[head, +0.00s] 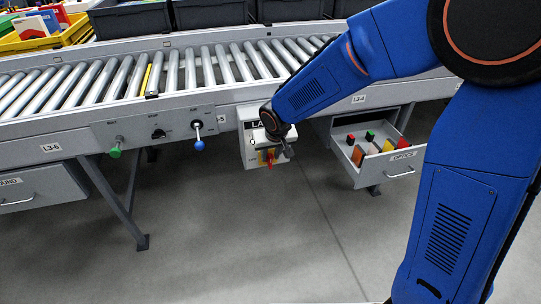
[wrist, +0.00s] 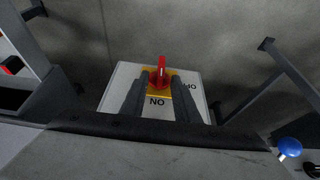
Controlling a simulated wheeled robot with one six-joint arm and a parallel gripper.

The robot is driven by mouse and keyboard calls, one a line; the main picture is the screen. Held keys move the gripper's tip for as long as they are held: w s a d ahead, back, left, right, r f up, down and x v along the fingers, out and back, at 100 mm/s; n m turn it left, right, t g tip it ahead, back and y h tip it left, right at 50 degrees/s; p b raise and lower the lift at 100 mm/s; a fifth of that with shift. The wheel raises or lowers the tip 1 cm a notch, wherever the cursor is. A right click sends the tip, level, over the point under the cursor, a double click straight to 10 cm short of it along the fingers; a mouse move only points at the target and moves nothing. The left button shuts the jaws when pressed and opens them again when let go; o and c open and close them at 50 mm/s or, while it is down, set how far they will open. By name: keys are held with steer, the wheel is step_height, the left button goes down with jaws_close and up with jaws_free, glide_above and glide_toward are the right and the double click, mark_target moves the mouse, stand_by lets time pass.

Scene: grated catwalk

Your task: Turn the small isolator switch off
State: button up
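The small isolator switch is a pale box (head: 250,153) hung under the conveyor's front rail, with a red handle (head: 269,158) on a yellow plate. In the wrist view, the red handle (wrist: 161,71) stands out from the yellow plate (wrist: 154,91), roughly in line with a label that reads ON upside down. My gripper (head: 277,150) is at the front of the box and partly hides it. In the wrist view, my gripper's fingers (wrist: 161,82) are apart, one on each side of the handle, with gaps visible. Contact with the handle cannot be told.
A green knob (head: 115,152), a small black switch (head: 158,134) and a blue-ended lever (head: 198,144) sit left on the rail. An open drawer (head: 372,169) with coloured items is at the right. A roller conveyor (head: 110,78) runs above. The floor below is clear.

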steer(key=shift+f, duration=0.2)
jaws_close()
